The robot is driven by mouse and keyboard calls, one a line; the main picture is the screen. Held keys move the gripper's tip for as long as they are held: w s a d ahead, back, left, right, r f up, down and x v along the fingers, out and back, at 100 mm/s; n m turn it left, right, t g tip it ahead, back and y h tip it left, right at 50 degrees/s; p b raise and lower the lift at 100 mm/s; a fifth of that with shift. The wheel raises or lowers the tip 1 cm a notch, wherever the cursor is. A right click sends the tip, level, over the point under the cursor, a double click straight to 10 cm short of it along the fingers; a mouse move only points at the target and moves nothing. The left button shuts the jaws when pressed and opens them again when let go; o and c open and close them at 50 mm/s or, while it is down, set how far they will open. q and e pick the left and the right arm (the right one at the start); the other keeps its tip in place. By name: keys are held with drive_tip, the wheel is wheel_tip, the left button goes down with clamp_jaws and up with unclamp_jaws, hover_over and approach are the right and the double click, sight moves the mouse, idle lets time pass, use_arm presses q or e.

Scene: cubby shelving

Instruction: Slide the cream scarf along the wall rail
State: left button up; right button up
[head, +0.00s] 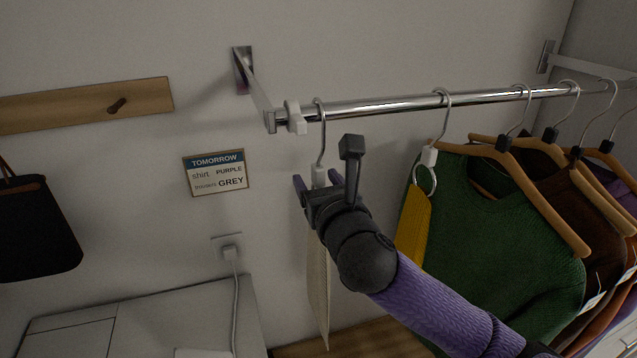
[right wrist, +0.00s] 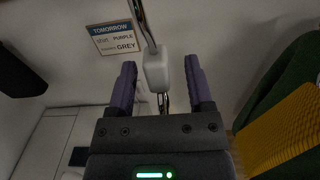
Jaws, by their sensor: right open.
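The cream scarf (head: 318,285) hangs from a metal hook with a white block (head: 319,176) near the left end of the chrome wall rail (head: 390,105). My right gripper (head: 316,183) is at that block, below the rail. In the right wrist view, my open purple fingers (right wrist: 160,72) stand on either side of the white block (right wrist: 156,70), with gaps visible. The scarf's upper part is hidden behind my gripper in the head view. My left gripper is not in view.
A white stop (head: 295,117) sits on the rail's left end. To the right hang a yellow scarf (head: 412,225), a green sweater (head: 500,240) and several other garments. The rail between the two scarf hooks is clear. A sign (head: 216,173) is on the wall.

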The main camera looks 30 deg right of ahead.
clamp_jaws()
drive_tip(key=s+d, duration=0.3)
drive_tip(key=d, duration=0.9)
drive_tip(key=shift+p, duration=0.4)
idle(0.3)
